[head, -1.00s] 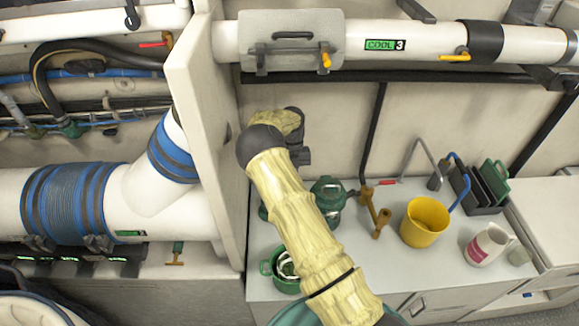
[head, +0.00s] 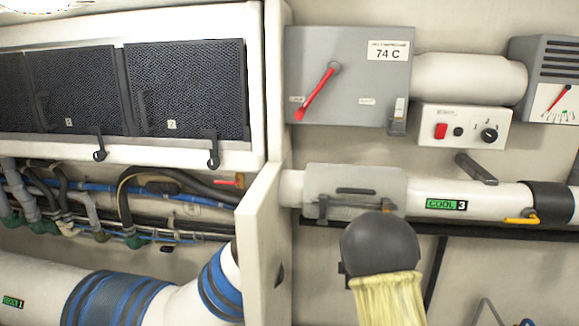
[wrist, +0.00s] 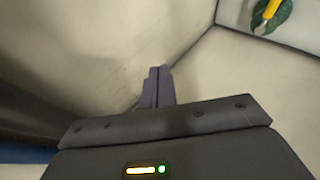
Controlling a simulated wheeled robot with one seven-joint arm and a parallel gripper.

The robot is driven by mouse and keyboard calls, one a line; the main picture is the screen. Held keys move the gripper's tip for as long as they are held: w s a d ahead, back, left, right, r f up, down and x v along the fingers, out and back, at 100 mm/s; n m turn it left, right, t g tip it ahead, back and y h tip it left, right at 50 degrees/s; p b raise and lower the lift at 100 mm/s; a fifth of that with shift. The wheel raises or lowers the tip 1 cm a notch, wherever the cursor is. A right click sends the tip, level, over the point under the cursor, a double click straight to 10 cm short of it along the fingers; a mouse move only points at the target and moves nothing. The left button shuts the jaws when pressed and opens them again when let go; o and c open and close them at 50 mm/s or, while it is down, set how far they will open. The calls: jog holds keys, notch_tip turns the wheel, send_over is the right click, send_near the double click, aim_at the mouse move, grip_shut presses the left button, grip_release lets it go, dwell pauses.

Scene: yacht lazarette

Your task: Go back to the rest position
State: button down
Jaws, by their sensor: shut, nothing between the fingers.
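My gripper (wrist: 156,86) shows in the wrist view with its two dark fingers together and nothing between them. It points at pale, bare panels and touches nothing that I can see. In the head view the gripper itself is hidden; only my arm's dark round joint and yellow-covered link show at the bottom, right of centre. They stand in front of the white COOL 3 pipe (head: 492,199) and just below its grey clamped cover (head: 350,185).
A white upright partition (head: 262,240) stands left of my arm. A grey box with a red lever (head: 318,92) and a switch panel (head: 465,127) are above. Blue-banded ducting (head: 120,297) runs lower left. A green round thing with a yellow handle (wrist: 273,12) is at the wrist view's upper right.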

jog(key=s+d+r+m+g+h, duration=0.1)
jog(key=s+d+r+m+h, duration=0.1)
jog(key=s+m, duration=0.65)
jog(key=s+d+r+m+g+h, duration=0.15)
jog(key=s+m, duration=0.35)
jog(key=s, duration=0.6)
jog(key=s+a+m+g, duration=0.2)
jog(key=s, duration=0.5)
jog(key=s+a+f+m+g, duration=0.1)
jog(key=s+a+m+g, duration=0.1)
jog(key=s, duration=0.5)
jog(key=shift+s+a+f+m, duration=0.15)
jog(key=shift+s+f+m, duration=0.1)
jog(key=shift+s+m, duration=0.25)
jog(key=shift+w+y, duration=0.1)
jog(key=shift+y, duration=0.15)
